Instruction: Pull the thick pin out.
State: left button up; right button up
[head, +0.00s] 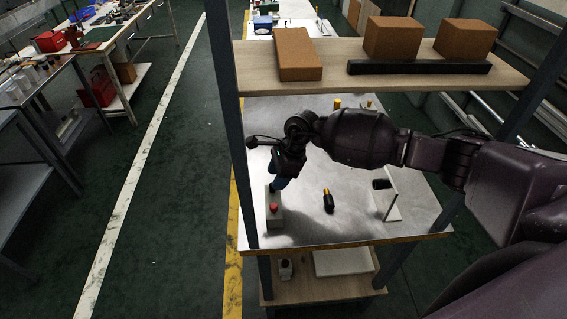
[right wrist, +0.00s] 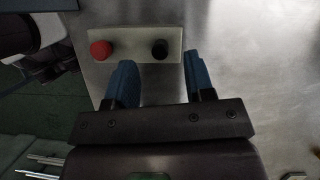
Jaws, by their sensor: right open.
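A pale block (head: 275,222) stands at the left front of the steel tabletop. It bears a red round knob (head: 274,208) and a black round knob, which shows in the right wrist view (right wrist: 160,49) beside the red one (right wrist: 100,49). I cannot tell for sure which part is the thick pin. My right gripper (head: 279,184) reaches over the block's far end, blue fingers downward. In the right wrist view my right gripper (right wrist: 158,65) is open and empty, with the black knob in line with the gap between its fingers. My left gripper is out of view.
A black piece with a yellow end (head: 328,200) lies on the tabletop (head: 310,228). A white upright plate with a black cylinder (head: 381,184) stands at the right. A shelf with brown boxes (head: 394,38) spans above. A grey post (head: 237,150) is close left of the gripper.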

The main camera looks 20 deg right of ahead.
aim_at(272, 191)
jog(key=shift+b+x, duration=0.75)
jog(key=shift+x, duration=1)
jog(key=c, duration=0.9)
